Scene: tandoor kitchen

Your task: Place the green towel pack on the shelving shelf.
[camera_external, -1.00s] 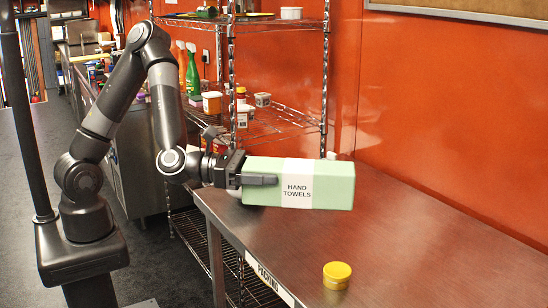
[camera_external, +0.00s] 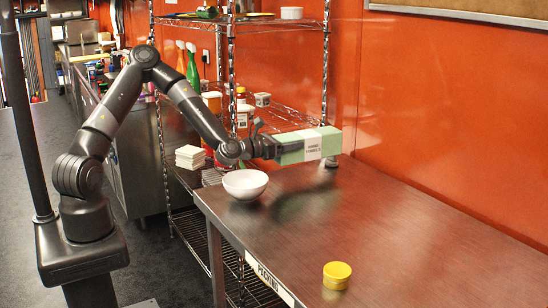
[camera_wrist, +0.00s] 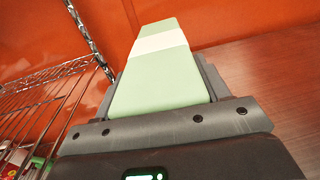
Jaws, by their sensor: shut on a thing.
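The green towel pack (camera_external: 328,143) is a long pale green block with a white label band. My gripper (camera_external: 277,150) is shut on its left end and holds it above the far part of the steel table. In the wrist view the pack (camera_wrist: 160,85) lies between the fingers of my gripper (camera_wrist: 160,98) and points away toward the orange wall. The wire shelving (camera_external: 275,122) stands behind and left of the pack, with several tiers. Its middle shelf is partly hidden by my arm and the pack. The wire shelf (camera_wrist: 45,78) also shows at the left of the wrist view.
A white bowl (camera_external: 245,184) stands at the table's left edge, below my forearm. The table's middle (camera_external: 400,230) is clear.

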